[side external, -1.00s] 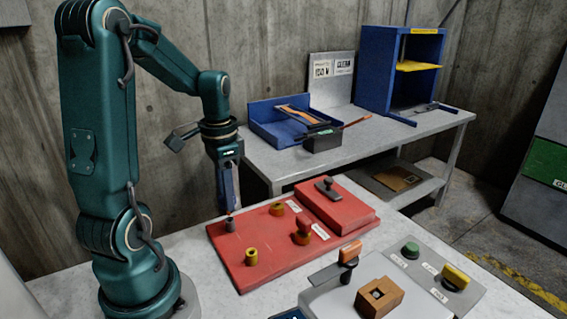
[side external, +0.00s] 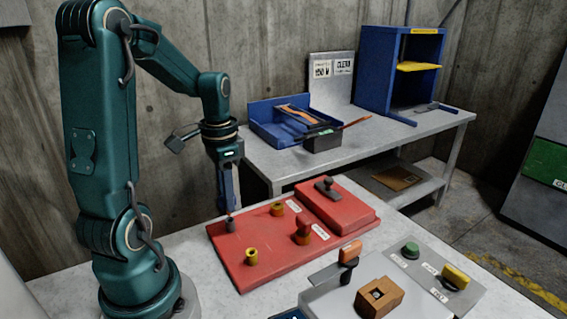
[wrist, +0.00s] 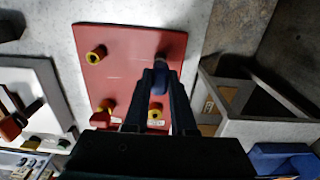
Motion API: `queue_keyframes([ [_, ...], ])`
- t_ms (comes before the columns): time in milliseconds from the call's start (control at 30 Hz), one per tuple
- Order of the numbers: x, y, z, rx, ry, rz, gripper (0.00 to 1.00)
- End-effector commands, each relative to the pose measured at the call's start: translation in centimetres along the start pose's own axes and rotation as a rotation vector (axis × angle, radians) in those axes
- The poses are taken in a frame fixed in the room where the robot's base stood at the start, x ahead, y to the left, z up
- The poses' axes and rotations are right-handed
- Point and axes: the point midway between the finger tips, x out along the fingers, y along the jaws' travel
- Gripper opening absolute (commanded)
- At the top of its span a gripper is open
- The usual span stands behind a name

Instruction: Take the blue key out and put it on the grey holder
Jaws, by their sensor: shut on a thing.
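A raised red block (side external: 345,207) is behind. A box with buttons (side external: 410,251) and a wooden block (side external: 379,296) stand at right.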

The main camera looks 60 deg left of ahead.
Motion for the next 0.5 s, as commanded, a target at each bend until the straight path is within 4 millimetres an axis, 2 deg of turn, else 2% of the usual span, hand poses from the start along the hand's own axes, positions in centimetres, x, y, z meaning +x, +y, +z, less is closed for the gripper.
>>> queue_keyframes([
  [500,1.03,0.01,0.02,0.0,-0.001,0.001,0.0],
])
